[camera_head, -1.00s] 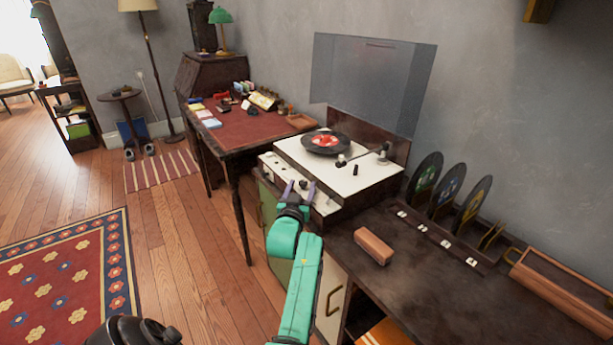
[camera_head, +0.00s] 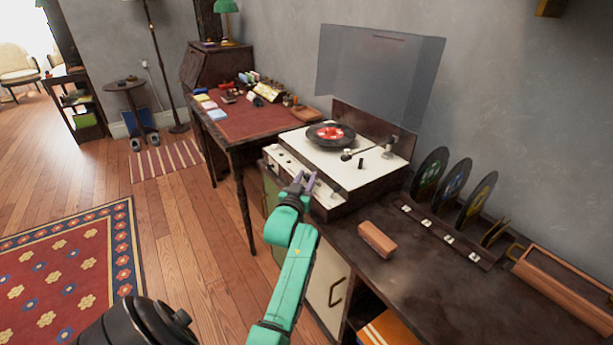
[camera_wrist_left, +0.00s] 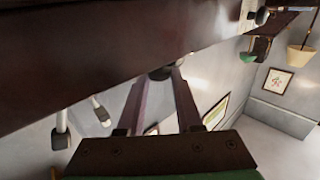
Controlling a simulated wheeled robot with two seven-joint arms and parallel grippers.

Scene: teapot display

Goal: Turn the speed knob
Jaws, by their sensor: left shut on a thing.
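The record player (camera_head: 378,176) has a white top, dark wooden sides and a clear raised lid (camera_head: 380,75). A dark record with a red label (camera_head: 331,134) lies on its platter. My left gripper (camera_head: 305,179) is at the player's front panel. In the left wrist view, the fingers of the left gripper (camera_wrist_left: 162,76) are shut on a small dark round knob (camera_wrist_left: 161,72) that sticks out from the panel. The fingers hide this knob in the head view. Its markings cannot be read. My right gripper is not in view.
A reddish-brown block (camera_head: 377,239) lies on the dark cabinet top to the right. Several records (camera_head: 454,188) stand in a rack behind it. A desk with a red top (camera_head: 240,121) stands left of the player. The floor at left is open.

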